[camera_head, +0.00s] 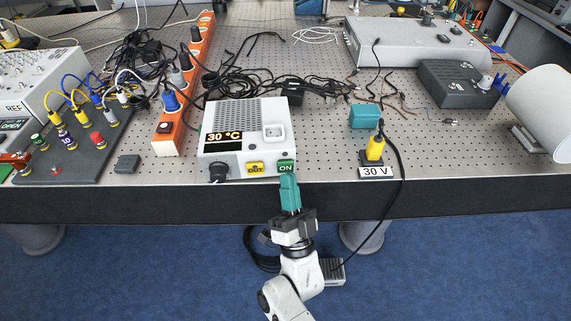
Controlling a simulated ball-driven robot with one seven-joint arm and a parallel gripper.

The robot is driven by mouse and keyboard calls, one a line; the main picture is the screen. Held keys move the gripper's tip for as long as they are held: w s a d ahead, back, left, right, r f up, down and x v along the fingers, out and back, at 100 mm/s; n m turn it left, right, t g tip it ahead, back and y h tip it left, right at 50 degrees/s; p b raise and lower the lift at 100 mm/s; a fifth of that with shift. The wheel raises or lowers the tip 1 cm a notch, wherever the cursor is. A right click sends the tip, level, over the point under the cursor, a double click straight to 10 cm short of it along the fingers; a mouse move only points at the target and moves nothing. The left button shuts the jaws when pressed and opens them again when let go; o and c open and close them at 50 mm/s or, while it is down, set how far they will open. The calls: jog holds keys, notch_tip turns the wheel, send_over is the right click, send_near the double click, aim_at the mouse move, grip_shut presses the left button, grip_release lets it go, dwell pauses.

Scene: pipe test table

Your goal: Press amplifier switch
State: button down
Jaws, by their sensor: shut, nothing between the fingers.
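The amplifier looks to be the white box (228,124) near the table's front edge, with a black "30 °C" display, a black knob, a yellow "OUT" label and a green "ON" switch (286,167) at its lower right. My gripper (289,181) has teal fingers that are shut and empty. Its fingertips are right at the lower edge of the "ON" switch. I cannot tell whether they touch it. The fingers cover the area just below the switch.
A yellow plug (375,148) stands by a "30 V" label to the right, its black cable hanging over the table edge. A teal block (364,116) is behind it. An orange power strip (184,90) and tangled cables lie left and behind. A white cylinder (545,110) is far right.

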jog(key=shift+s, duration=0.15)
jog(key=shift+s+p, duration=1.25)
jog(key=shift+s, duration=1.15)
jog(key=shift+d, duration=0.1)
